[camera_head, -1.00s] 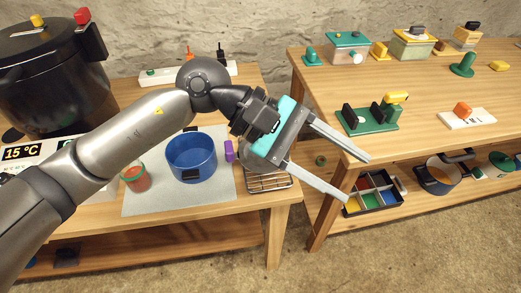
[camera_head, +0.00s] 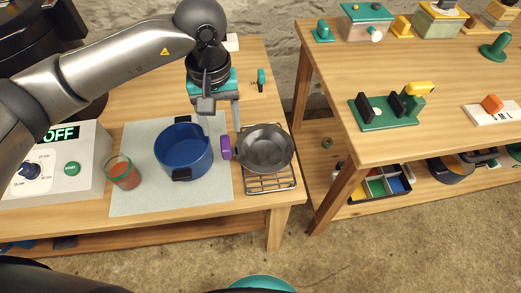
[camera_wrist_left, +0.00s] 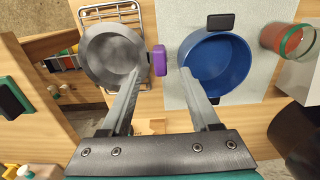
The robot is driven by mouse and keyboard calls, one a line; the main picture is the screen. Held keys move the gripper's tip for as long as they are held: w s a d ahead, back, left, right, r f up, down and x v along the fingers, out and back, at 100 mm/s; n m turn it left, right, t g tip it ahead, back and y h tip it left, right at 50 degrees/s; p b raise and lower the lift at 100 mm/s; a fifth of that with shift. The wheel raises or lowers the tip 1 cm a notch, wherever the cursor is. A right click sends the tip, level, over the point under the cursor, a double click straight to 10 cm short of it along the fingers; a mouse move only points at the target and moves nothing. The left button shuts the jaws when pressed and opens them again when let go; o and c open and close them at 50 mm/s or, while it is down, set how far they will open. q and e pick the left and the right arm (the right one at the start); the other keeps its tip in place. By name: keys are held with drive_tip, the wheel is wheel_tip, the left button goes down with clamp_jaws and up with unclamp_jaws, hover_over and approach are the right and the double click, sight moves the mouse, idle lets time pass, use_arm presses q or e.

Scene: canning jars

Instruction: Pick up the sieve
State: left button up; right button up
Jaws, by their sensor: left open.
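The sieve (camera_head: 265,148) is a round grey metal bowl with a purple handle (camera_head: 226,147) on its left side. It rests on a wire rack (camera_head: 270,184) at the right end of the left table. My left gripper (camera_head: 221,130) points down above the handle, open and empty. In the left wrist view, the sieve bowl (camera_wrist_left: 112,54) is at upper left and the purple handle (camera_wrist_left: 158,60) shows between the fingertips (camera_wrist_left: 160,73), touching neither. My right gripper is not in view.
A blue pot (camera_head: 184,153) stands on a grey mat (camera_head: 140,200) just left of the handle. A glass with red contents (camera_head: 122,173) and a control box (camera_head: 70,160) stand further left. Another table (camera_head: 335,135) stands across a gap to the right.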

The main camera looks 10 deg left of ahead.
sight(225, 142)
use_arm(q)
drive_tip(key=f, duration=0.8)
drive_tip(key=shift+w+f, duration=0.15)
drive_tip(key=shift+w, duration=0.2)
clamp_jaws()
idle(1.0)
